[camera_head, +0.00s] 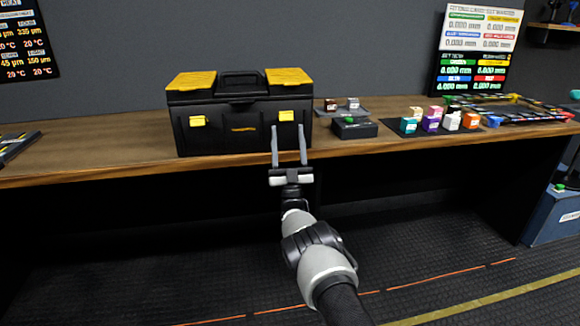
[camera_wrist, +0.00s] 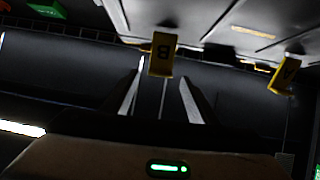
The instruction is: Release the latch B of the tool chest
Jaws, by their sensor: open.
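The tool chest (camera_head: 240,130) is black with yellow corner pads on the lid and a black handle, and its lid is down. It stands upright on the wooden bench. Latch B (camera_head: 287,116) is the yellow tab at the right of its front; its letter B shows upside down in the wrist view (camera_wrist: 163,53). Latch A (camera_head: 197,121) is the yellow tab at the left, and it also shows at the right of the wrist view (camera_wrist: 285,75). My gripper (camera_head: 288,130) is open and empty, its two fingers pointing at latch B, one to each side. Contact cannot be told.
The wooden bench (camera_head: 100,145) has its front edge just under the chest. Several coloured blocks (camera_head: 431,120) lie on a dark mat farther right.

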